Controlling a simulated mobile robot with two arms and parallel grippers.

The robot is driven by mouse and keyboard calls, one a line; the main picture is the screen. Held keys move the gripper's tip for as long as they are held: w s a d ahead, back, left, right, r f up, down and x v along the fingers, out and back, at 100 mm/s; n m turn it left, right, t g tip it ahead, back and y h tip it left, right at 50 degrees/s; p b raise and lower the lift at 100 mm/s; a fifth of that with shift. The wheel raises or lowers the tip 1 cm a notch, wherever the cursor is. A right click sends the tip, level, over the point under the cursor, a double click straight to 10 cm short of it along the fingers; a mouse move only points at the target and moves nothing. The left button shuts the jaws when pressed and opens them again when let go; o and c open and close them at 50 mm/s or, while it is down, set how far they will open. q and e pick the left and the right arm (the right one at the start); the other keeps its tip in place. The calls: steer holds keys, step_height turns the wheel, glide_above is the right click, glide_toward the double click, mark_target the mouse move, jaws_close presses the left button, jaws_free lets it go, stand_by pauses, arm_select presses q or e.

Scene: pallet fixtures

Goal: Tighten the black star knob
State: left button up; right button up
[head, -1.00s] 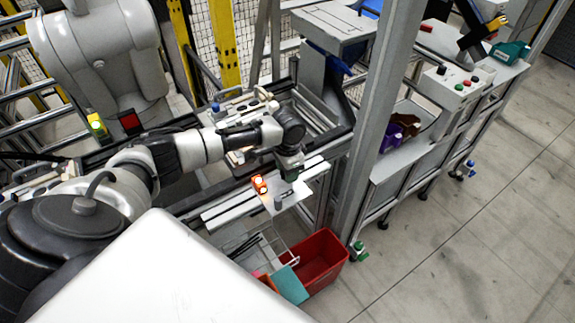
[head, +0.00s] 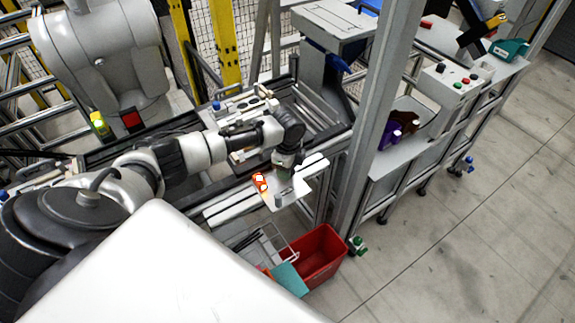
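I cannot make out the black star knob in the head view; it is too small or hidden behind my arm. A pallet fixture (head: 243,108) with light blocks and a blue-topped part lies on the rail frame, just behind my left forearm. My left arm reaches in from the left, and its wrist bends down. My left gripper (head: 286,164) points down above the back of a small white shelf, in front of the fixture. Its fingers are too small and dark to tell whether they are open or shut. My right gripper is not in view.
The white shelf (head: 295,186) carries a glowing orange item (head: 260,182) and a small grey cylinder (head: 278,200). A red bin (head: 322,257) stands below. A grey post (head: 372,130) rises right of the gripper. Open floor lies at the right.

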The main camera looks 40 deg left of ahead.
arm_select(q)
steer(key=shift+r+m, duration=0.1)
steer(key=shift+m, duration=0.8)
steer(key=o, duration=0.9)
steer(key=shift+o, duration=0.2)
step_height(320, 180, up, 11)
steer(key=b, duration=0.2)
steer(key=shift+f, duration=0.2)
